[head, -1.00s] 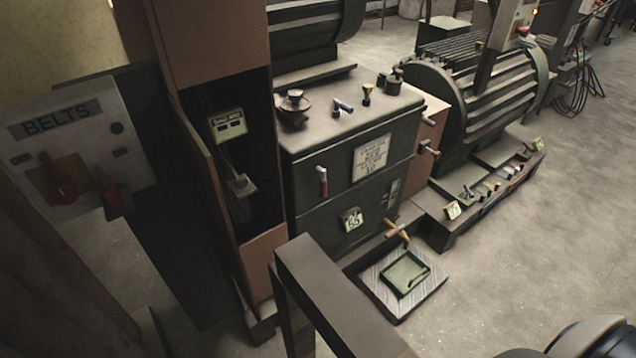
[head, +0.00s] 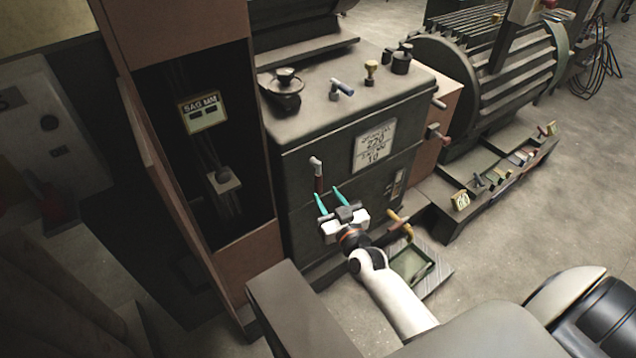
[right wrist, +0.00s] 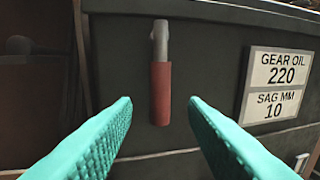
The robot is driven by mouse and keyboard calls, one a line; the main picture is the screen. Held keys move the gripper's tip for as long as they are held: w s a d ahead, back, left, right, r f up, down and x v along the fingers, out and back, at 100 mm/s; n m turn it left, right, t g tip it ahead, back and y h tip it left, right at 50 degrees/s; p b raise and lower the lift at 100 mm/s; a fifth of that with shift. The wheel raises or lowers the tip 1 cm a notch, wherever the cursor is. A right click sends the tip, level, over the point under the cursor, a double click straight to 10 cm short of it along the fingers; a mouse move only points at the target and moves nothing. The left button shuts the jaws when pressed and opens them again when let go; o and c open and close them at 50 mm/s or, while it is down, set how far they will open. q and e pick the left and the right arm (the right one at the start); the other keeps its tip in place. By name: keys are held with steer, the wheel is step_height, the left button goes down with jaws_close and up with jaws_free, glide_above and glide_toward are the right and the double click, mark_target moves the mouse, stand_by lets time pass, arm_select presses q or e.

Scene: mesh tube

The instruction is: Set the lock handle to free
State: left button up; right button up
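A handle with a grey top and a red grip (head: 319,181) hangs straight down on the front of the dark green gearbox housing (head: 300,222). In the right wrist view the same handle (right wrist: 160,92) is upright and centred between my fingers. My right gripper (head: 331,198) is open, with teal fingers, just in front of and slightly below the handle in the head view. The fingertips (right wrist: 161,104) are on either side of the red grip in the picture, with a gap to each side. No "free" or "lock" label is readable. My left gripper is not in view.
A white plate (head: 375,145) reads GEAR OIL 220, SAG MM 10, right of the handle. A yellow and red valve handle (head: 400,222) sits low, above a green tray (head: 411,267). An open brown cabinet (head: 250,262) stands left. Several knobs sit on the housing top.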

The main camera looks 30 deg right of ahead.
mark_target(320, 186)
steer(key=w, duration=0.6)
steer(key=shift+w+d, duration=0.1)
steer(key=shift+d, duration=0.1)
steer(key=shift+c, duration=0.4)
jaws_close()
